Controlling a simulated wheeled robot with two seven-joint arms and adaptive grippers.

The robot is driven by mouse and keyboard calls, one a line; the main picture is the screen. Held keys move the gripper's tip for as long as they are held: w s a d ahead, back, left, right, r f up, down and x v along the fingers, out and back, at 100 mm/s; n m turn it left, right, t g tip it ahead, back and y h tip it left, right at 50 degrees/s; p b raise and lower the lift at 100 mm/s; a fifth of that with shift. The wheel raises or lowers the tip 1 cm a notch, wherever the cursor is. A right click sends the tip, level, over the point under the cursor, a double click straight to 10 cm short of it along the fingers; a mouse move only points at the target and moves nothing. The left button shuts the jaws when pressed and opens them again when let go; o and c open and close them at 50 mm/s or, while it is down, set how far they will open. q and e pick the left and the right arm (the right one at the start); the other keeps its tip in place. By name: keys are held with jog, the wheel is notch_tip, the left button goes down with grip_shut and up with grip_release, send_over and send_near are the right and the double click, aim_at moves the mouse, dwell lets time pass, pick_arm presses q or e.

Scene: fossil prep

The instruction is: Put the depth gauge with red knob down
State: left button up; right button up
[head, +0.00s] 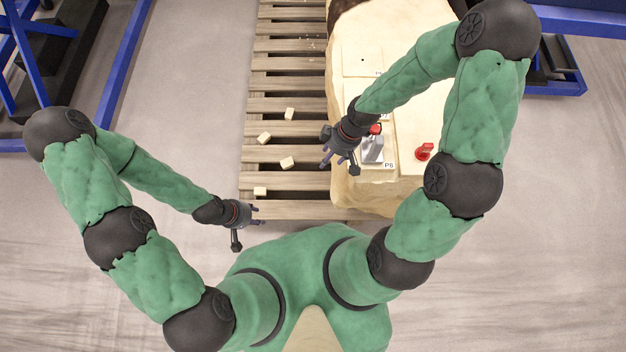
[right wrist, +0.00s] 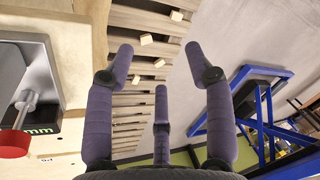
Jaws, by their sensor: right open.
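The depth gauge with red knob (head: 373,150) stands on the pale stone slab by the label P6. Its red knob and metal rod also show at the left edge of the right wrist view (right wrist: 14,143), where its dark base is cut off by the frame. My right gripper (head: 336,160) is open and empty, just left of the gauge in the head view and apart from it. Its spread purple fingers show in the right wrist view (right wrist: 160,85) with nothing between them. My left gripper (head: 254,214) is empty, its fingers apart, near the pallet's front left corner.
The slab (head: 400,180) lies on a slatted wooden pallet (head: 285,210). A separate red item (head: 424,151) sits on the slab right of the gauge. Several small cream blocks (head: 287,162) lie on the slats to the left. Blue metal frames (head: 125,60) stand at both sides.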

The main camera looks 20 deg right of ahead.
jog(key=s+a+f+m, duration=0.8)
jog(key=f, duration=0.3)
jog(key=shift+f+m+y, duration=0.3)
jog(key=shift+m, duration=0.1)
